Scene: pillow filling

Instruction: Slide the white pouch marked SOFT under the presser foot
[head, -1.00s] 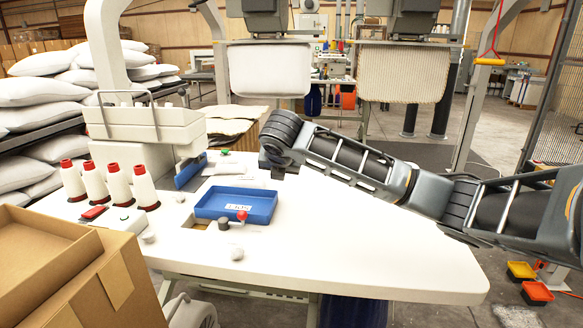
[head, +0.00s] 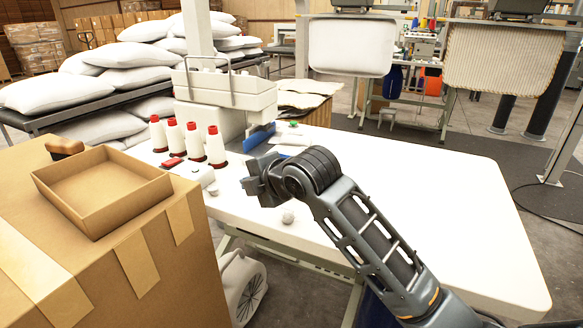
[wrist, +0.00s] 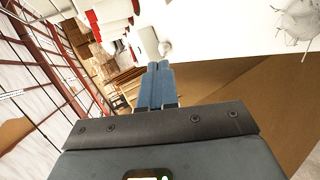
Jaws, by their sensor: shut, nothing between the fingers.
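The white sewing machine (head: 225,98) stands at the back left of the white table in the head view, with a blue upright plate (head: 262,135) at its right. I cannot make out its presser foot. I cannot pick out a pouch marked SOFT; a small pale shape (head: 287,138) lies beside the blue plate, with no readable marking. My gripper (head: 250,187) is over the table's near left edge, in front of the machine and right of the thread cones. In the wrist view, its two blue-grey fingers (wrist: 158,66) are together and empty.
White thread cones with red tops (head: 196,142) and a red-buttoned box (head: 173,162) stand left of my gripper. A large carton (head: 150,240) with a shallow cardboard tray (head: 103,190) fills the near left. The white tabletop (head: 430,190) is clear at right.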

